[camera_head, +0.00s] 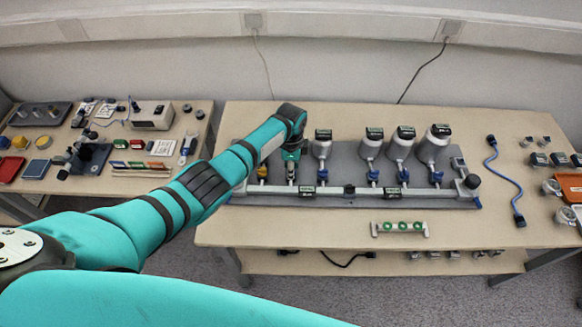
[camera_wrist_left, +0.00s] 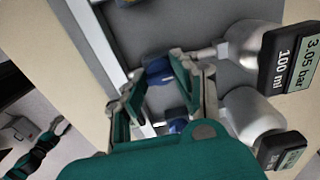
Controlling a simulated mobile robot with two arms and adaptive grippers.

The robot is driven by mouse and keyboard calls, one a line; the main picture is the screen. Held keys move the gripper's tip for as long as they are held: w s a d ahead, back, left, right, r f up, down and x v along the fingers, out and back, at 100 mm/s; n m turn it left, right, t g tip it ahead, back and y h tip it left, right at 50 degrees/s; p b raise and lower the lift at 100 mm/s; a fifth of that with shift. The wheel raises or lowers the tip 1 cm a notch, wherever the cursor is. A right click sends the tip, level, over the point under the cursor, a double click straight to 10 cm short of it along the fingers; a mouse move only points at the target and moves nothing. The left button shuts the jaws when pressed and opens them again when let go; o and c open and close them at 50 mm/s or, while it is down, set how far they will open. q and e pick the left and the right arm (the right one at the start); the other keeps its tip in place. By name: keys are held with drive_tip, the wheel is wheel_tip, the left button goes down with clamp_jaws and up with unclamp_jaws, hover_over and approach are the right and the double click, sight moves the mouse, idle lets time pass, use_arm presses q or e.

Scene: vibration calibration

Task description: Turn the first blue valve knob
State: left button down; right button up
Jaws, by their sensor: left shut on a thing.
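The valve manifold (camera_head: 345,190) lies along a grey board on the middle table, with several blue valve knobs, such as one (camera_head: 322,175) just right of my gripper. My left gripper (camera_head: 291,172) reaches down at the left part of the manifold. In the wrist view its fingers (camera_wrist_left: 160,74) are closed around a blue valve knob (camera_wrist_left: 159,70), which sits on the pipe. In the head view the gripper hides that knob. Another blue knob (camera_wrist_left: 178,126) shows below it in the wrist view, partly covered by the gripper. My right gripper is not seen.
Metal vessels with gauges (camera_head: 433,146) stand behind the valves. A yellow valve knob (camera_head: 262,172) is left of my gripper. A small rack with green rings (camera_head: 400,228) lies in front, and a blue cable (camera_head: 508,180) to the right. The front table strip is mostly clear.

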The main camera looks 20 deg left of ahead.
use_arm(q)
drive_tip(key=c, duration=1)
unclamp_jaws()
wheel_tip(320, 180, up, 12)
drive_tip(key=shift+r, duration=0.1)
